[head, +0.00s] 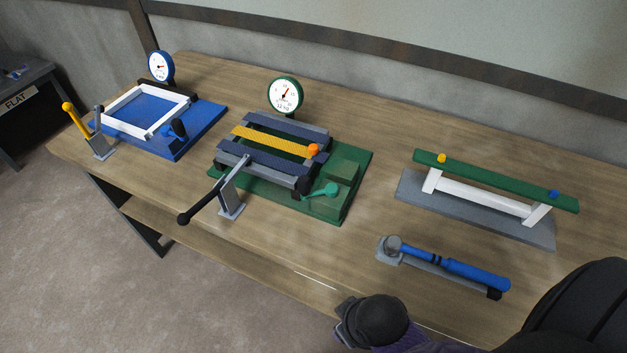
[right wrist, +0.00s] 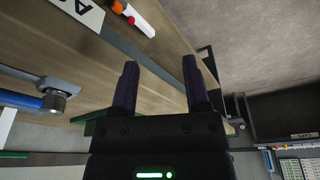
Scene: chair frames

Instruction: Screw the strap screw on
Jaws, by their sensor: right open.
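A yellow webbing strap (head: 270,143) runs across a frame with dark blue slats (head: 262,162) on a green board (head: 330,207). An orange round knob (head: 313,150) sits at the strap's right end; I take it to be the strap screw, and I cannot tell how far in it is. My right gripper (right wrist: 160,75) is open, with nothing between its dark fingers in the right wrist view. Part of my right arm shows at the bottom of the head view, in front of the bench edge and well apart from the strap. My left gripper is not in view.
A lever clamp (head: 229,198) stands before the frame, with a dial (head: 285,95) behind. A white frame on a blue board (head: 205,122) is at left. Bench between boards is clear.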

